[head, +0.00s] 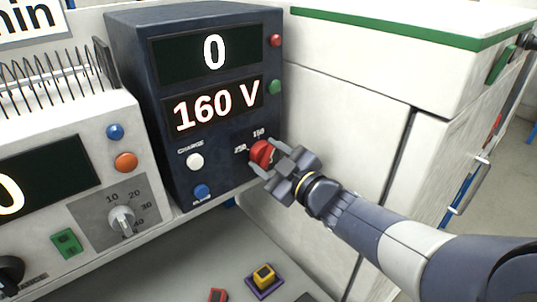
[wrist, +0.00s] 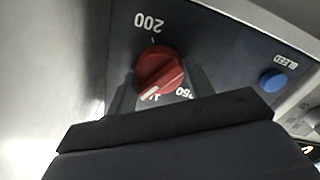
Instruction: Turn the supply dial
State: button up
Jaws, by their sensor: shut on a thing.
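The supply dial (head: 262,152) is a red knob low on the right of the dark blue supply unit's front. The marks 150 and 250 show near it in the head view. In the wrist view the red dial (wrist: 158,68) has a pale pointer line toward the lower left, and the mark 200 shows upside down above it. My gripper (head: 266,156) is at the dial with one finger on each side, shut on it. The fingers (wrist: 160,95) partly hide the lower marks in the wrist view. The unit's displays (head: 216,108) read 0 and 160 V.
A white charge button (head: 195,161) and a blue bleed button (head: 202,192) sit left of the dial; the blue one also shows in the wrist view (wrist: 272,79). A white cabinet (head: 325,130) stands close on the right. A grey-white device (head: 75,165) stands left.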

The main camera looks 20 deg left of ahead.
jog(key=o, duration=1)
jog(key=shift+c, duration=0.2)
jog(key=b+v, duration=0.1)
jog(key=v, duration=0.9)
jog(key=shift+s+d, duration=0.2)
jog(key=shift+d, duration=0.15)
